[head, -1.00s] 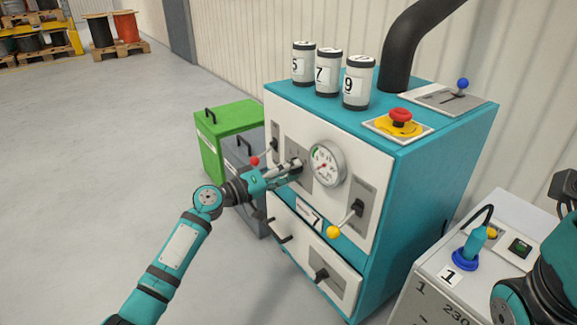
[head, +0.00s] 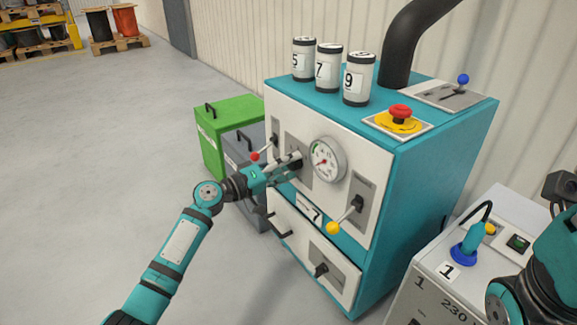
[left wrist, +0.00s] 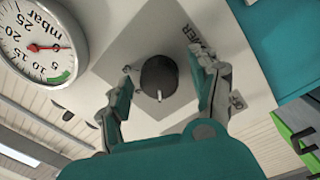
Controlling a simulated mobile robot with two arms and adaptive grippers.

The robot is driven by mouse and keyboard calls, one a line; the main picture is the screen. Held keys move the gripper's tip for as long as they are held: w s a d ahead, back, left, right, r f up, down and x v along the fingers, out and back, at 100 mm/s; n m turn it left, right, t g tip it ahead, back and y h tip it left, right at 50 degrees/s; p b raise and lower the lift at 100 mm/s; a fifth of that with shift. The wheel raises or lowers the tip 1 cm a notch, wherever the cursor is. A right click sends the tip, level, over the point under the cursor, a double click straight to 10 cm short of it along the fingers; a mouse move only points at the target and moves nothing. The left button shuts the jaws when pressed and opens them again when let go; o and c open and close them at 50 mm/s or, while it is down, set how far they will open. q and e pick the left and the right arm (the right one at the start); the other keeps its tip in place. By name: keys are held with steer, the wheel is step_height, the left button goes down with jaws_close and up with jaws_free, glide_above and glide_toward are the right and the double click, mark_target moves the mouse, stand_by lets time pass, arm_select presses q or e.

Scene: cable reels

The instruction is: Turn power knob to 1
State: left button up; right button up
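The power knob (left wrist: 158,77) is a black round knob with a white pointer mark, on a grey plate with partly readable "POWER" lettering. In the left wrist view its mark points toward the bottom of the picture. My left gripper (left wrist: 162,64) is open, with one finger on each side of the knob and gaps visible between. In the head view my left gripper (head: 291,164) is at the teal cabinet's (head: 425,165) front panel, left of the round gauge, and largely hides the knob. The right gripper is out of view; only part of my right arm shows.
A pressure gauge (head: 326,160) sits just right of the knob. A red-ball lever (head: 255,156) is to the left, and a yellow-ball lever (head: 334,228) below right. Green (head: 212,150) and grey bins stand left of the cabinet. A 230 V box (head: 430,290) stands right.

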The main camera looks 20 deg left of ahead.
arm_select(q)
steer(key=shift+s+a, duration=0.1)
steer(key=shift+s, duration=0.1)
steer(key=v, duration=1.1)
steer(key=shift+s+a, duration=0.2)
